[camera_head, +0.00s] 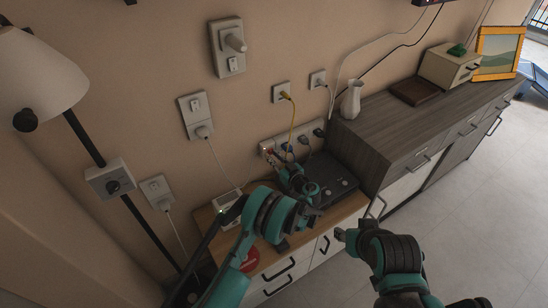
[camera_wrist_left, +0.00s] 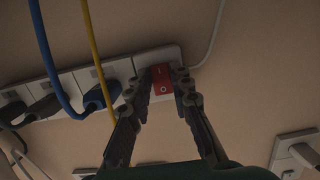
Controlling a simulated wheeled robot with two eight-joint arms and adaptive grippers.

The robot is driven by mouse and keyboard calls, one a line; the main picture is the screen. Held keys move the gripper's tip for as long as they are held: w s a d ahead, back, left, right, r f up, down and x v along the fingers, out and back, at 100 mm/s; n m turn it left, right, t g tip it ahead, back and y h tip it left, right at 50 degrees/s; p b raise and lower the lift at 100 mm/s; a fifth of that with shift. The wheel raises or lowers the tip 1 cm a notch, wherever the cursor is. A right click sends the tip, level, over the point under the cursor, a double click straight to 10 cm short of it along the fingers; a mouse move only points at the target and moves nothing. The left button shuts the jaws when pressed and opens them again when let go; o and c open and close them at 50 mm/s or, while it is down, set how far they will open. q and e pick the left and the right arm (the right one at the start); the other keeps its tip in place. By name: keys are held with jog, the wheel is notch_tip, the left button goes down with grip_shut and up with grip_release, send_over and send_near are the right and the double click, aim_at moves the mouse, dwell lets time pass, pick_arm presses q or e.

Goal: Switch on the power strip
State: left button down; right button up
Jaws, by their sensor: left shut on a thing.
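The white power strip (camera_head: 267,146) is mounted on the wall above a low cabinet and also shows in the left wrist view (camera_wrist_left: 120,68). Several plugs sit in it. Its red rocker switch (camera_wrist_left: 160,84) is at the strip's right end in the wrist view. My left gripper (camera_head: 272,156) is at the strip's left end in the head view. In the left wrist view its fingers (camera_wrist_left: 161,76) are shut on the switch, one on each side. My right gripper (camera_head: 342,234) hangs in front of the cabinet, away from the strip; its finger opening is unclear.
A dark flat device (camera_head: 322,185) lies on the low cabinet below the strip. A white vase (camera_head: 351,100) stands on the grey sideboard (camera_head: 390,130). A yellow cord (camera_head: 292,115) and a blue cord (camera_wrist_left: 48,55) run near my left gripper.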

pick_arm(q)
jog(key=c, duration=1.4)
grip_release()
jog(key=shift+o, duration=0.2)
jog(key=v, duration=1.2)
